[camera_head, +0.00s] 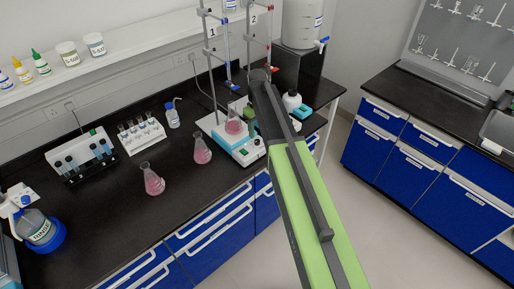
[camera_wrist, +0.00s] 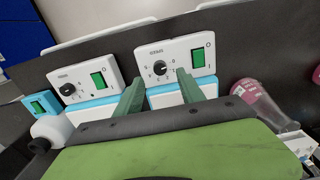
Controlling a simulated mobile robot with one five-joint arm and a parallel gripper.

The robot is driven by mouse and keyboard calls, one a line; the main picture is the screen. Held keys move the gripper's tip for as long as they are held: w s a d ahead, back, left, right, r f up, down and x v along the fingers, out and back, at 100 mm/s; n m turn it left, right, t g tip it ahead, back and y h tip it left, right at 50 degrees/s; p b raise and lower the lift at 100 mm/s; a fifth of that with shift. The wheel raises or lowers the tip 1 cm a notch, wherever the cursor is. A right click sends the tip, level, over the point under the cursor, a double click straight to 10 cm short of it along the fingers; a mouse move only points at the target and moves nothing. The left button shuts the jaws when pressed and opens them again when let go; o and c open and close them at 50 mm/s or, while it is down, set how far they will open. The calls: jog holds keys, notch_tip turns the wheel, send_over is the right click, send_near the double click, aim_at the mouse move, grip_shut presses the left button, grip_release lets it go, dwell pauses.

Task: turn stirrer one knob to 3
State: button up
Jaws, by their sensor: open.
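The stirrer one knob (camera_wrist: 159,68) is a small black dial with numbers around it on a white panel. A green switch (camera_wrist: 198,58) sits to its right. In the head view stirrer one (camera_head: 219,128) is the left of two white and turquoise stirrers, partly hidden by my arm. My gripper (camera_wrist: 160,77) is open, its two green fingers either side of the knob in the wrist view. Contact and the exact dial setting cannot be told. My fingers are not clear in the head view.
Stirrer two's panel with its own knob (camera_wrist: 68,89) is at left in the wrist view. A pink flask (camera_wrist: 258,98) is close at right. More pink flasks (camera_head: 202,151) stand on the black bench (camera_head: 110,210). Clamp stands (camera_head: 213,70) rise behind the stirrers.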

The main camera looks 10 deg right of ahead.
aim_at(257, 141)
notch_tip(257, 141, down, 6)
jog(key=b, duration=0.4)
jog(key=shift+r, duration=0.3)
grip_shut()
